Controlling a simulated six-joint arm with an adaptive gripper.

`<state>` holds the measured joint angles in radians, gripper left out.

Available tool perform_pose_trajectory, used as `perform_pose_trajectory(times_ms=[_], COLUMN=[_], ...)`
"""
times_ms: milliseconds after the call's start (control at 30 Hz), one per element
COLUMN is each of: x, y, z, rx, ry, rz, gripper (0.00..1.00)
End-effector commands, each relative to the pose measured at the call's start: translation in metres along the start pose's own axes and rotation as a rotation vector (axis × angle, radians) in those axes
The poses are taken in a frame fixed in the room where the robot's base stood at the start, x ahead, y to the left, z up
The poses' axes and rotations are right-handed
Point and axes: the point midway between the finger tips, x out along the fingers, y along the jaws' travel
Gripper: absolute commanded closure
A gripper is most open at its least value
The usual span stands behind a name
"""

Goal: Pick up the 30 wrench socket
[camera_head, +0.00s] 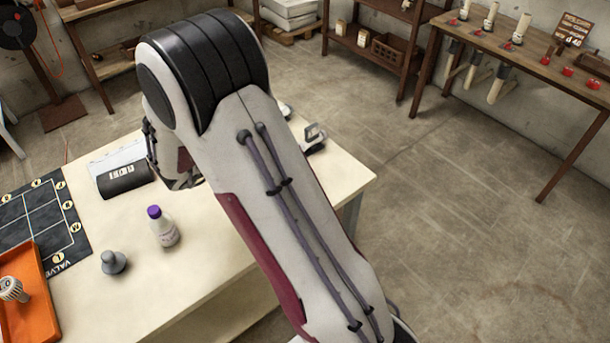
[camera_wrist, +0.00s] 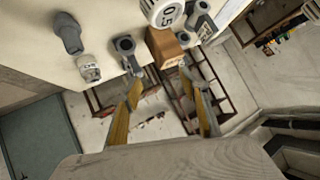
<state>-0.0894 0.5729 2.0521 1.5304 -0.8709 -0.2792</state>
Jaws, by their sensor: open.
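My gripper (camera_wrist: 161,82) is open and empty in the wrist view, its two yellow-padded fingers spread apart. Beyond the fingertips, near the table edge, lies a dark grey socket-like piece with a round hollow end (camera_wrist: 125,45). Another grey piece (camera_wrist: 68,32) lies farther left. No number 30 is readable on either, so I cannot tell which is the 30 wrench socket. In the head view my arm covers much of the table, and only part of my gripper (camera_head: 184,180) shows behind it.
The wrist view shows a brown block (camera_wrist: 163,46), a round white marked item (camera_wrist: 161,12) and a small white jar (camera_wrist: 88,68). On the table (camera_head: 205,275) stand a purple-capped bottle (camera_head: 163,227) and a grey knobbed piece (camera_head: 113,262). An orange tray (camera_head: 36,312) is at left.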

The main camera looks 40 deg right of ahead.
Motion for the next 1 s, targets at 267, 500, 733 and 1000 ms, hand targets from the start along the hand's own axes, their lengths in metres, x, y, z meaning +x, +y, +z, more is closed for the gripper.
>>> perform_pose_trajectory(times_ms=[267,500,733,1000], x=[0.025,0.027,0.025,0.025], y=[0.067,0.113,0.127,0.127], z=[0.017,0.025,0.027,0.027], rx=[-0.027,-0.062,-0.073,-0.073], ry=[0.138,0.235,0.265,0.265], rz=[0.250,0.419,0.471,0.471], gripper=[0.56,0.56,0.56,0.56])
